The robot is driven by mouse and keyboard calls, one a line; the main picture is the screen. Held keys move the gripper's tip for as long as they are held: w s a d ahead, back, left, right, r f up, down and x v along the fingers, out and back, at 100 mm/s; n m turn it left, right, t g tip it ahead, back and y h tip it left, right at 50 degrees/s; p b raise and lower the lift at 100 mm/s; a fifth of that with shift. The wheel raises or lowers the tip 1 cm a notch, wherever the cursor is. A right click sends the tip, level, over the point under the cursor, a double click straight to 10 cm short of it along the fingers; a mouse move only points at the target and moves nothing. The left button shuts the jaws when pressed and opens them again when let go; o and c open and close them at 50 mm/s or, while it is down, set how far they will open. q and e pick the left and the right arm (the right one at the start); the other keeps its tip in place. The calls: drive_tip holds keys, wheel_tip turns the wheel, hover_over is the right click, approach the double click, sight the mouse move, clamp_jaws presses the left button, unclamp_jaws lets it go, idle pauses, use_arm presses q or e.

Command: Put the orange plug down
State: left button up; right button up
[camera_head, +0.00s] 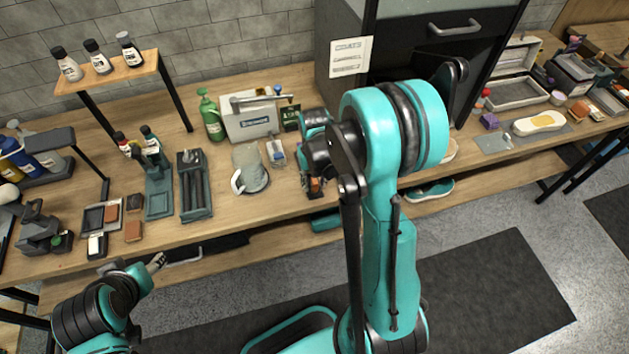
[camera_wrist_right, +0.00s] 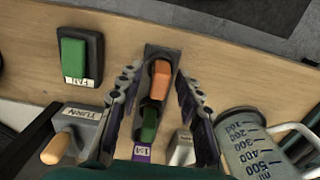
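The orange plug (camera_wrist_right: 161,79) sits in the far part of a narrow dark holder (camera_wrist_right: 165,52) on the wooden bench in the right wrist view. A green plug (camera_wrist_right: 149,124) sits in the near part of the same holder. The orange plug shows as a small orange patch (camera_head: 316,186) in the head view, partly hidden below my right gripper. My right gripper (camera_wrist_right: 158,90) is open, with one finger on each side of the holder. A gap shows between the fingers and the orange plug. My left gripper (camera_head: 156,263) is low at the bench's front edge, too small to read.
A measuring jug (camera_wrist_right: 252,145) stands close to the right finger. A box marked TURN with an orange knob (camera_wrist_right: 56,148) and a green FAN switch (camera_wrist_right: 74,58) lie left. The bench's front edge is near.

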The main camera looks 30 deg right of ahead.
sight(314, 180)
wheel_tip(314, 180, up, 11)
drive_tip(key=p, duration=0.3)
drive_tip(key=s+a+r+n+t, duration=0.2)
drive_tip(key=s+a+r+t, duration=0.5)
drive_tip(key=s+a+r, duration=0.3)
drive_tip(key=shift+s+a+n, duration=0.3)
drive_tip(key=shift+s, duration=0.25)
wheel_tip(314, 180, down, 7)
drive_tip(key=b, duration=0.6)
drive_tip(key=shift+r, duration=0.15)
